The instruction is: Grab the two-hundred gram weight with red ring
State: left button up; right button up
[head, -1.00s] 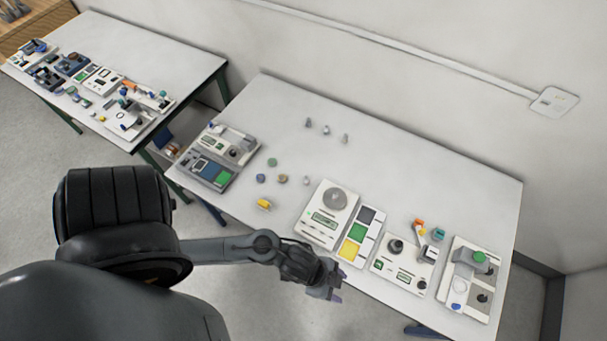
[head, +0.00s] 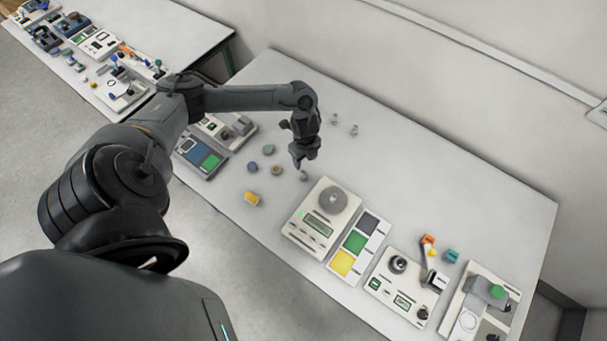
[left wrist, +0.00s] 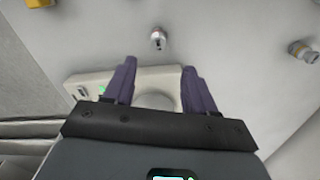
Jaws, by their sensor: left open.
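A small grey metal weight (head: 303,176) stands on the table just behind the balance. In the left wrist view the same weight (left wrist: 158,38) shows a reddish band near its top. My left gripper (head: 304,161) is above the table, close to this weight in the picture. In the left wrist view its purple fingers (left wrist: 157,78) are spread and empty, with the weight beyond the tips. Another weight (left wrist: 303,51) with a yellowish ring lies toward the right of that view. Two small grey weights (head: 334,119) (head: 354,130) stand farther back. My right gripper is not in view.
A white balance (head: 312,226) with a round pan stands in front of the weights. Round pieces (head: 268,150) and a yellow block (head: 252,199) lie to its left. A colored panel (head: 355,243) and other instruments (head: 401,284) stand to the right. The back right table is clear.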

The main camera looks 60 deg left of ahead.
aim_at(304, 172)
pick_arm(q)
jog(key=shift+s+f, duration=0.15)
jog(key=shift+f, duration=4.35)
jog(key=shift+c, duration=0.2)
grip_shut()
